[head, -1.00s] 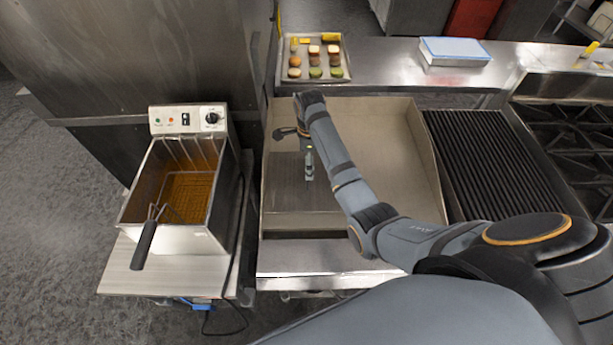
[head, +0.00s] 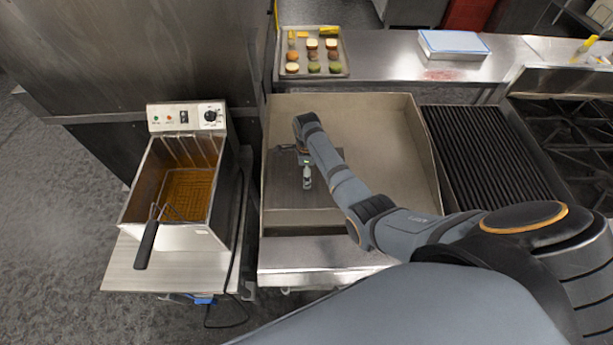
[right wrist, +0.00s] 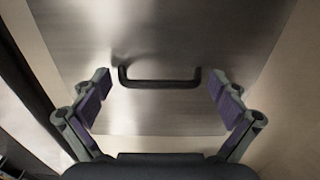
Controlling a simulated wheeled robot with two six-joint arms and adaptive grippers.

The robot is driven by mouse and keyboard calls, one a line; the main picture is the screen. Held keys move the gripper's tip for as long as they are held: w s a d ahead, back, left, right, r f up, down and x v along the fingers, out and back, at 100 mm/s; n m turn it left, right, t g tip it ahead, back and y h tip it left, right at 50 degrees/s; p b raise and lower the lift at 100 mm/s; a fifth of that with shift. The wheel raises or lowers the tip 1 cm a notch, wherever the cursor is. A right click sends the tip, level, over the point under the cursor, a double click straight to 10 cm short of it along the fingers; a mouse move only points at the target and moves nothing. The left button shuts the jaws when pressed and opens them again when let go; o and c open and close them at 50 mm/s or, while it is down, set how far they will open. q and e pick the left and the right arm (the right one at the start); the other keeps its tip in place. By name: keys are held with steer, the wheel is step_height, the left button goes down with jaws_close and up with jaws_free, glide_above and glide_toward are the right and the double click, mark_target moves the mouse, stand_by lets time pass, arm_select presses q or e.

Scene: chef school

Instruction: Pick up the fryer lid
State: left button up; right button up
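The fryer lid (head: 284,190) is a flat grey metal sheet lying on the griddle surface, partly hidden by my right arm in the head view. In the right wrist view the lid (right wrist: 190,35) fills the middle, and its black bar handle (right wrist: 160,84) runs across between my fingers. My right gripper (right wrist: 161,88) is open, with one finger beyond each end of the handle and a gap on both sides. It is empty. My left gripper is not in view.
The deep fryer (head: 205,238) with its basket stands on a side table at the left. The griddle's raised wall (head: 428,150) borders the lid's area. A tray of food (head: 283,70) sits behind. A ribbed grill (head: 490,150) lies to the right.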

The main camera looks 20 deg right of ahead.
steer(key=c, duration=1.1)
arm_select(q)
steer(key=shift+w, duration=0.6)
arm_select(e)
steer(key=shift+r, duration=0.1)
steer(key=shift+r, duration=0.25)
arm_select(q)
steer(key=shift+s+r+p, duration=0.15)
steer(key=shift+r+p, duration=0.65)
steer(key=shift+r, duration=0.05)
arm_select(e)
step_height(320, 180, up, 18)
steer(key=shift+f, duration=0.25)
